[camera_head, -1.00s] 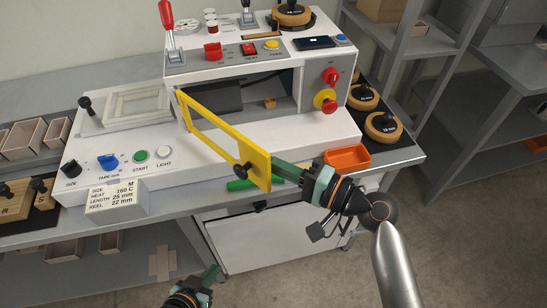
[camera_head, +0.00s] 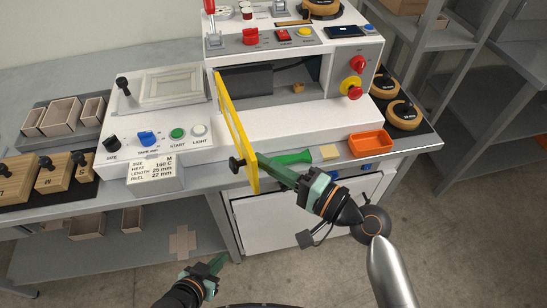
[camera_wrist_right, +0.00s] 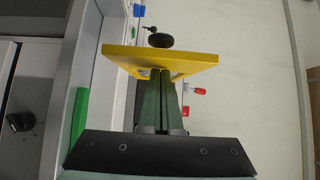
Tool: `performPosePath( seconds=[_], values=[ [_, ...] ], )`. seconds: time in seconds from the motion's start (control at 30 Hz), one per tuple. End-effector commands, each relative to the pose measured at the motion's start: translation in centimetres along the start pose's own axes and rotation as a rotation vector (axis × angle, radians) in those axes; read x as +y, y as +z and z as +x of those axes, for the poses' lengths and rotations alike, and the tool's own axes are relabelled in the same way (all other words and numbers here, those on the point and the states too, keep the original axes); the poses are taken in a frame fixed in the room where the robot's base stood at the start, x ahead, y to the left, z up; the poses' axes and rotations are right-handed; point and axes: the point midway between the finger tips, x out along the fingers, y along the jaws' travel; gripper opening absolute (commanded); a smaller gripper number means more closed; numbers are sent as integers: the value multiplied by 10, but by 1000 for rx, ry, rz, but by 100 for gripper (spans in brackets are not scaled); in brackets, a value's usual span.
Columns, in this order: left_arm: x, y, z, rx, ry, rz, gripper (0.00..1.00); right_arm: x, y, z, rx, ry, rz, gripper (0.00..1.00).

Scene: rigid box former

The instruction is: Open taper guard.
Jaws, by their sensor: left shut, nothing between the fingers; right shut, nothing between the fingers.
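The yellow taper guard (camera_head: 252,172) stands swung out from the front of the white machine, hinged at its upper left, seen nearly edge-on. Its black knob (camera_head: 237,165) is on the side facing left. My right gripper (camera_head: 264,163) is shut, its green fingers at the guard's inner face, opposite the knob. In the right wrist view the shut fingers (camera_wrist_right: 161,80) reach the yellow guard (camera_wrist_right: 190,62), with the black knob (camera_wrist_right: 160,41) beyond it. They seem to touch it. My left gripper (camera_head: 217,264) is shut and empty, low in front of the bench.
The taper opening (camera_head: 285,85) is uncovered. A label block (camera_head: 155,174) stands left of the guard. Red and yellow knobs (camera_head: 352,87) are on the right panel.

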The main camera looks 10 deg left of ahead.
Motion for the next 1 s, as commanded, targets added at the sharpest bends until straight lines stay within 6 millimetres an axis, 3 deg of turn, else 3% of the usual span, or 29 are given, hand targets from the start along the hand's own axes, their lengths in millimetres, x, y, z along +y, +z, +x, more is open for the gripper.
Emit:
performPosePath(
  seconds=[0.3,1.0],
  values=[
    [-1,-2,-3,3,-4,-2,0,0,12,7,1,1,1,0],
    [-2,1,-3,-3,-5,-3,0,0,13,9,2,1,0,0]
  ],
)
